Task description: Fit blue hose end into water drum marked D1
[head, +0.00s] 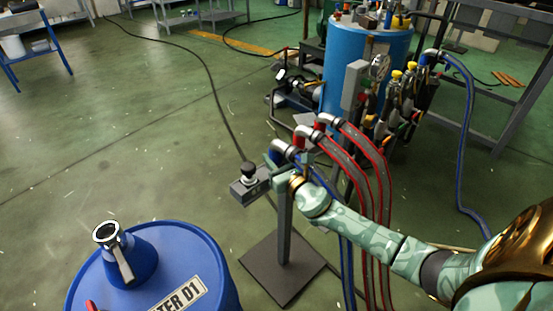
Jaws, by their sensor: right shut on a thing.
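The blue water drum (205,255) stands at the bottom left, cut off by the lower edge; its label (178,297) reads "TER D1" in the visible part. On its top is a blue neck (135,262) with a round metal-rimmed opening (106,233). The blue hose end (282,146), with a metal elbow, is at the head of a grey stand (284,225). My right gripper (284,172) reaches the stand from the right and is shut on the blue hose end; its fingertips are partly hidden. My left gripper is out of view.
Red hoses (368,150) with metal elbows sit beside the blue one on the stand and hang to the floor. A small box with a black knob (248,173) juts from the stand's left. A blue tank (364,68) stands behind. Floor between drum and stand is clear.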

